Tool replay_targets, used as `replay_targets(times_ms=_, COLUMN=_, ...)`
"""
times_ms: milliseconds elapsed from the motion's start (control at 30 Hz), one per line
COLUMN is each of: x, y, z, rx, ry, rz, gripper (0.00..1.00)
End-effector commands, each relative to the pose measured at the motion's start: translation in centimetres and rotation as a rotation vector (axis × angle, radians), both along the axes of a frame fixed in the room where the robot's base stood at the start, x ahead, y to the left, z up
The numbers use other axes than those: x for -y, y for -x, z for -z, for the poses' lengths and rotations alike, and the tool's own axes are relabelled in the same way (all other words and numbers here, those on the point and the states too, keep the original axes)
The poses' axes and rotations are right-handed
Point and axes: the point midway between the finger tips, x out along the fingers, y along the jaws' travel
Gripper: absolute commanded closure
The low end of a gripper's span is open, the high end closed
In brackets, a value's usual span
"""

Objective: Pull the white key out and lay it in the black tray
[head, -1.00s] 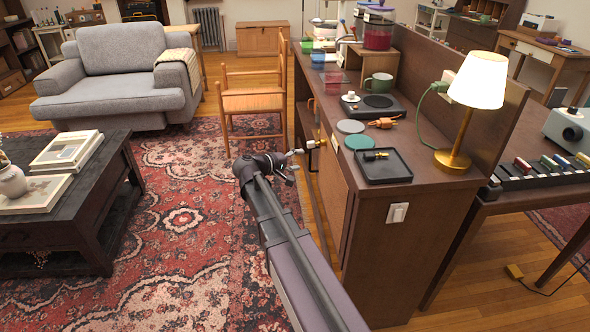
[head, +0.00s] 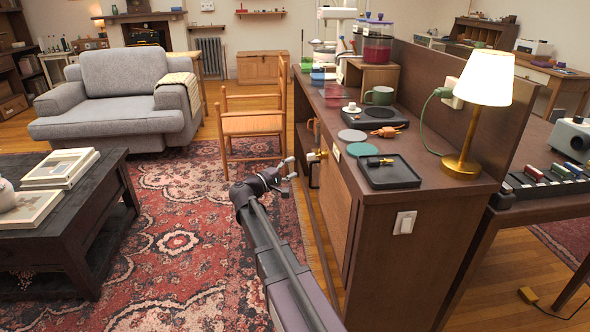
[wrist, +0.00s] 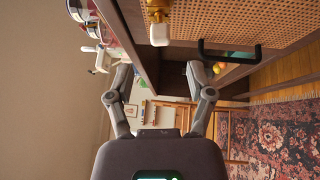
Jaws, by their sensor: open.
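The white key (wrist: 160,35) shows in the wrist view at the top, sticking out of a brass lock (wrist: 157,10). In the head view the brass lock (head: 314,156) is on the front of the wooden cabinet; the key is too small there to make out clearly. My gripper (wrist: 160,73) is open and empty, and the key lies beyond its fingers, toward the picture's top. In the head view my gripper (head: 288,168) is left of the lock, apart from it. The black tray (head: 402,178) lies on the cabinet top with a small brass and black item in it.
A green disc (head: 362,153), a grey disc and a lamp (head: 463,160) stand near the tray. A light switch (head: 405,222) is on the cabinet's end. A wooden chair (head: 250,125) stands behind my gripper. Rug floor is free left of the cabinet.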

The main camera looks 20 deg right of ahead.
Motion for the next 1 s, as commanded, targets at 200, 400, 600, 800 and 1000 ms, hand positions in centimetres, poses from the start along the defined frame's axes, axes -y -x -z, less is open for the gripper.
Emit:
replay_targets(times_ms=200, x=0.3, y=-0.1, z=0.0, rx=0.0, ry=-0.001, rz=0.0, gripper=0.31)
replay_targets(times_ms=400, x=1.1, y=-0.4, z=-0.1, rx=0.001, ry=-0.001, rz=0.001, gripper=0.31)
replay_targets(times_ms=600, x=2.6, y=-0.8, z=-0.3, rx=0.001, ry=-0.001, rz=0.0, gripper=0.31)
replay_targets(times_ms=800, x=4.2, y=-1.2, z=-0.5, rx=0.001, ry=-0.001, rz=0.002, gripper=0.31)
replay_targets(times_ms=1000, x=5.8, y=-1.7, z=-0.6, rx=0.001, ry=-0.001, rz=0.001, gripper=0.31)
